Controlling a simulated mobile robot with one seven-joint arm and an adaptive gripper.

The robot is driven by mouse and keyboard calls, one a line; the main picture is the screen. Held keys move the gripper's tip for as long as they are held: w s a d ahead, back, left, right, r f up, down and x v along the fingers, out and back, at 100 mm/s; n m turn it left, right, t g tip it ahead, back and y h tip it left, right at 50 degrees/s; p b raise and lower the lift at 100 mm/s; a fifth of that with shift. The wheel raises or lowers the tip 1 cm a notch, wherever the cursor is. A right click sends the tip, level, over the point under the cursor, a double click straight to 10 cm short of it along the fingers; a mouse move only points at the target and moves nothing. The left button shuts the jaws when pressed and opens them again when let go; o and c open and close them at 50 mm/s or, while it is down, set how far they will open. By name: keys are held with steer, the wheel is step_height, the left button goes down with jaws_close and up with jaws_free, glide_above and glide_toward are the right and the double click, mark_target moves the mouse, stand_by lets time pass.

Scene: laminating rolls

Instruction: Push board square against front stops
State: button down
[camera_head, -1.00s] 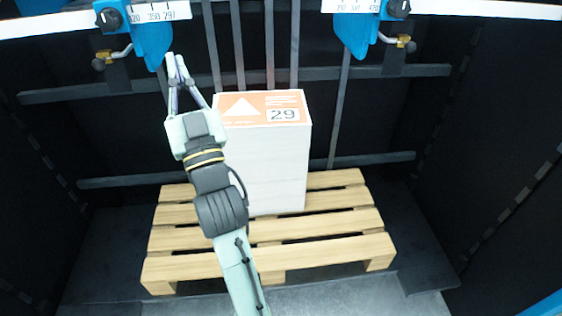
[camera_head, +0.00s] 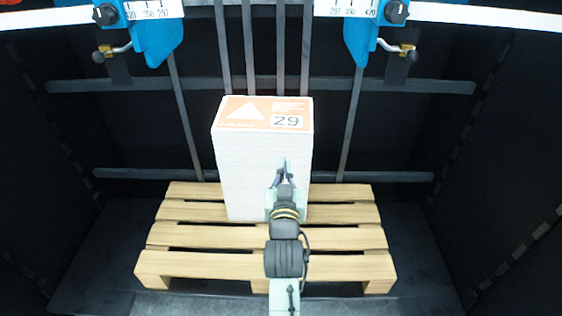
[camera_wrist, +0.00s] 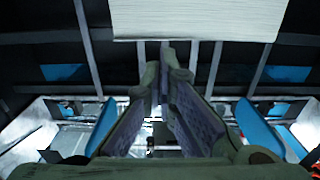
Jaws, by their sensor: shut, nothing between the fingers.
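A tall white stack (camera_head: 240,165) stands upright on a wooden pallet, topped by an orange-and-white board (camera_head: 262,113) marked 29. In the wrist view, a pale flat face (camera_wrist: 195,18) at the top edge appears to be part of the stack. Two blue stop-like pieces with scales, the left one (camera_head: 152,35) and the right one (camera_head: 360,38), show behind the stack. My gripper (camera_head: 284,165) is shut and empty, in front of the stack's near face at its right half. Its fingers (camera_wrist: 163,68) also show in the wrist view. I cannot tell whether it touches the stack.
The wooden pallet (camera_head: 190,238) has bare slats on both sides of the stack. Dark vertical bars (camera_head: 250,50) and a crossbar (camera_head: 410,86) stand behind it. A white rail (camera_head: 490,15) runs along the top. Dark walls flank the pallet.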

steer(key=shift+w+r, duration=0.1)
steer(key=shift+w, duration=5.8)
steer(key=shift+w, duration=0.1)
steer(key=shift+w, duration=0.65)
steer(key=p, duration=0.1)
glide_toward(285, 132)
steer(key=shift+w, duration=0.4)
